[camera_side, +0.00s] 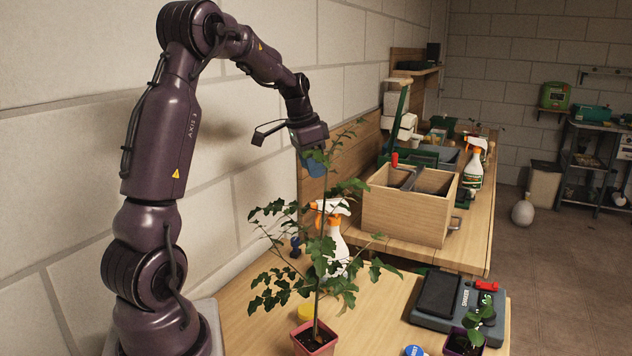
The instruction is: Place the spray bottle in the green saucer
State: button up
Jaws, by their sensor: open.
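A white spray bottle with an orange trigger head (335,246) stands upright on the near table, partly hidden by a leafy plant. A second, similar spray bottle (474,172) stands on the far bench at the right. My gripper (313,172) is above the near spray bottle, pointing down, open and apart from it; leaves partly cover its fingers. I cannot make out a green saucer in this view; the plant may hide it.
The leafy plant in a pink-red pot (314,344) stands in front of the near bottle. A wooden box (405,215) is behind. A grey-blue device (456,303) and a dark pot with a seedling (463,344) sit at the right. A yellow round thing (306,311) lies by the plant.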

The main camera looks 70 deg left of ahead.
jog(key=s+d+r+t, duration=0.1)
jog(key=d+r, duration=0.2)
jog(key=d, duration=0.6)
jog(key=d+r, duration=0.4)
jog(key=d, duration=0.5)
jog(key=s+d+f+t, duration=0.1)
jog(key=s+d+t, duration=0.1)
jog(key=s+d, duration=0.8)
jog(key=d, duration=0.2)
jog(key=shift+d+f, duration=0.3)
jog(key=shift+f, duration=0.1)
